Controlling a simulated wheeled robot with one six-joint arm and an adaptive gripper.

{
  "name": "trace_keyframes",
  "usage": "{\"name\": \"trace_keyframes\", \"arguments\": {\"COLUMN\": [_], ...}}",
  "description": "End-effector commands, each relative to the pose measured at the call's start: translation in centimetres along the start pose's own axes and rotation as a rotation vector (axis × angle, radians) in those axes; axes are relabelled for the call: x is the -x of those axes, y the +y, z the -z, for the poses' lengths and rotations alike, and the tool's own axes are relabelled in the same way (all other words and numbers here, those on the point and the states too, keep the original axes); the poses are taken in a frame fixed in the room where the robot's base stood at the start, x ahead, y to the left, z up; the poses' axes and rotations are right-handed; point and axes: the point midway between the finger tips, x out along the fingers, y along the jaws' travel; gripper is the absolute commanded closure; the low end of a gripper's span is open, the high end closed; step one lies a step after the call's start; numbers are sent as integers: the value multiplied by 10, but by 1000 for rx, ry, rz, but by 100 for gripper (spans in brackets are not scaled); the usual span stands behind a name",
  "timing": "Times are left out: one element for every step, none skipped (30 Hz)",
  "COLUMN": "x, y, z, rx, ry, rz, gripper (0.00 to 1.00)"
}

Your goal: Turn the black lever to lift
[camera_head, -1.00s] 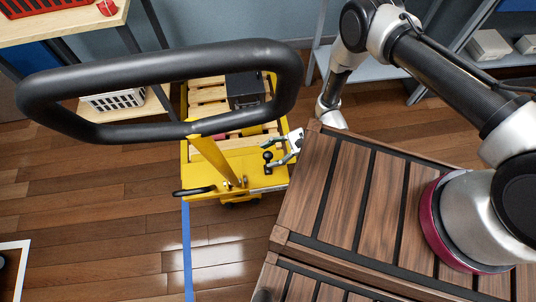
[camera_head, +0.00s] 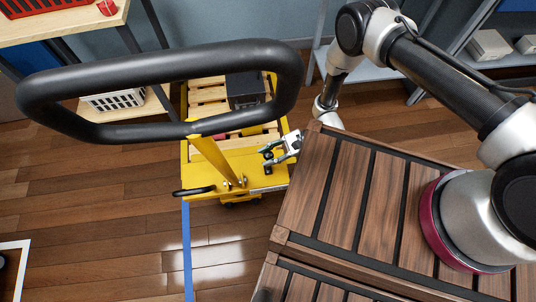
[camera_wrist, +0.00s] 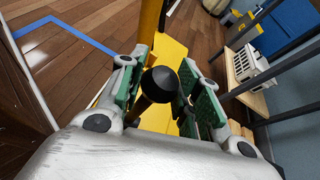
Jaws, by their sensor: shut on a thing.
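The yellow lift truck (camera_head: 255,181) stands on the wood floor, with its yellow mast rising to a big black loop handle (camera_head: 160,68). A short black lever stands on its deck near the right edge. Its round dark knob (camera_wrist: 161,82) sits between the green-padded fingers of my gripper (camera_head: 276,151) in the wrist view. My gripper is shut on the lever from the right side. In the head view the fingers hide the lever's top, and only its dark foot (camera_head: 268,170) shows below them.
A slatted brown wooden surface (camera_head: 330,190) lies close to the right of the truck. A black pedal-like bar (camera_head: 194,191) sticks out at the truck's left. Pallet slats and a black box (camera_head: 245,90) are on the truck. A white basket (camera_head: 116,100) is at back left.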

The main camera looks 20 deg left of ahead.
Motion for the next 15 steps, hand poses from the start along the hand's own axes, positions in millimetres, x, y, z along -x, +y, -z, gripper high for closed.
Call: {"name": "trace_keyframes", "arguments": {"x": [3,4,7,9,11,14,16,18,22,24,26,29,32,34,36], "y": [0,1,1,2,2,3,4,4,5,6,6,7,8,8,9], "z": [1,2,3,4,5,6,7,8,10,12,13,15,17,19,21], "rx": [-1,-1,-1,-1,-2,-2,-2,-2,-1,-1,-1,-1,-1,-1,-1], "ry": [1,1,1,1,1,1,0,0,0,0,0,0,0,0,0], "rz": [0,0,0,1,1,1,1,1,1,1,1,1,1,1,1], "gripper": [100,100,100,100,100,100,100,100,100,100,100,100,100,100,100]}}
